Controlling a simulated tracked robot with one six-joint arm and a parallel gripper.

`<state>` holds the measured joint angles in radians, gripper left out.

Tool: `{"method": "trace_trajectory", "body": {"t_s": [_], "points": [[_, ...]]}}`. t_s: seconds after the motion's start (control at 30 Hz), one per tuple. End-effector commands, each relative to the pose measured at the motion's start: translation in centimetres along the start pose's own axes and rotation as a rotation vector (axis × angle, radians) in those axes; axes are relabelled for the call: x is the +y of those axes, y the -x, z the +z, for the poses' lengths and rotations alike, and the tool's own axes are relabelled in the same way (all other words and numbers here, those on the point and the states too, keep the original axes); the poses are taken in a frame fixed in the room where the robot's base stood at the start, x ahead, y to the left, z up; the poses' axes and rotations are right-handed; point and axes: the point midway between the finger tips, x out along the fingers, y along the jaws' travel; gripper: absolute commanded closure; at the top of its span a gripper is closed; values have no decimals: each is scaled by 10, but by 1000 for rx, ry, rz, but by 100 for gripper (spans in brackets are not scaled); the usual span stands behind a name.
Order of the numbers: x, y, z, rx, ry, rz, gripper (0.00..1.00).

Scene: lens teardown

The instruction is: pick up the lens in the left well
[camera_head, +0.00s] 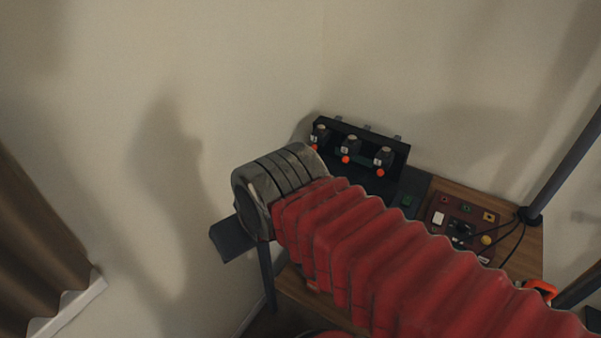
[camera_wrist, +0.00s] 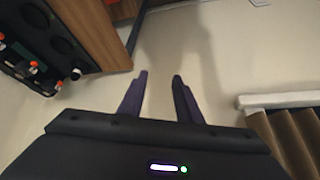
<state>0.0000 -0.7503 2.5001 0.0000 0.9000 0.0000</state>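A black rack (camera_head: 369,139) stands against the wall at the back of the bench in the head view, with three dark, orange-tipped pieces along it. The left piece (camera_head: 320,132) is small; I cannot tell whether it is a lens or a fitting of a well. The rack (camera_wrist: 20,64) also shows at the left edge of the wrist view, partly cut off, with dark round openings. My gripper (camera_wrist: 159,75) is open and empty, its two fingers apart over bare wall and away from the rack. In the head view my arm hides part of the bench.
A dark red control panel (camera_head: 466,226) with buttons and cables sits on the wooden bench (camera_head: 500,195), right of the rack. A dark pole (camera_head: 567,165) rises at the right. A brown curtain (camera_head: 35,245) hangs at the left. The wall between curtain and bench is clear.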

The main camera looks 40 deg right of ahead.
Motion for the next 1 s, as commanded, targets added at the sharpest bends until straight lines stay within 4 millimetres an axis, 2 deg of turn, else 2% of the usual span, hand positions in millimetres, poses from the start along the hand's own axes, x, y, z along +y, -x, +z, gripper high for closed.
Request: {"method": "trace_trajectory", "body": {"t_s": [0.03, 0.23, 0.3, 0.37, 0.7, 1.0], "points": [[0, 0, 0, 0, 0, 0, 68], [4, -5, -6, 9, -9, 9, 54], [11, -12, -13, 20, -17, 19, 49], [20, -20, -21, 33, -29, 31, 48], [77, -82, -77, 158, -99, 124, 48], [137, -138, -108, 274, -146, 197, 48]]}}
